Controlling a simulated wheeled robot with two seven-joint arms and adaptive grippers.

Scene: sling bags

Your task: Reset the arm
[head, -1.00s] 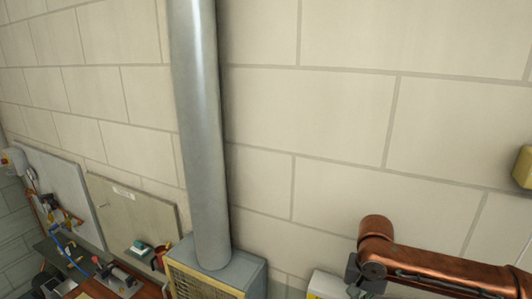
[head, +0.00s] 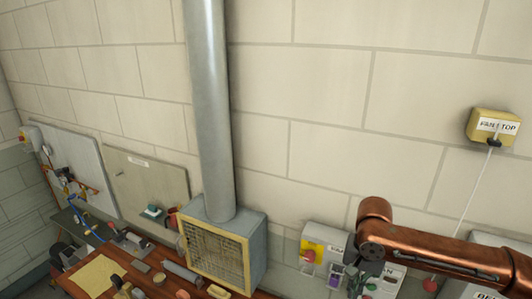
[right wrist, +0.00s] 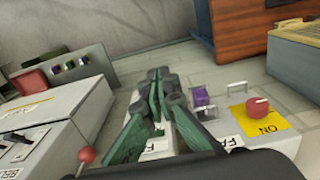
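My right arm, copper-coloured, comes in from the right in the head view and bends down at its end. My right gripper (head: 357,286) hangs there, dark and partly cut off by the bottom edge. In the right wrist view its two green fingers (right wrist: 159,76) lean together at the tips, with nothing seen held between them. It points over a light grey control box with a red knob on a yellow plate (right wrist: 258,108). My left gripper is not in either view.
A grey fan housing (head: 222,248) with a duct (head: 210,110) stands against the block wall. A wooden bench (head: 150,285) with tools is at lower left. A yellow fan-stop box (head: 493,126) with a cord hangs at right. Grey switch boxes (head: 325,240) are beside my right arm.

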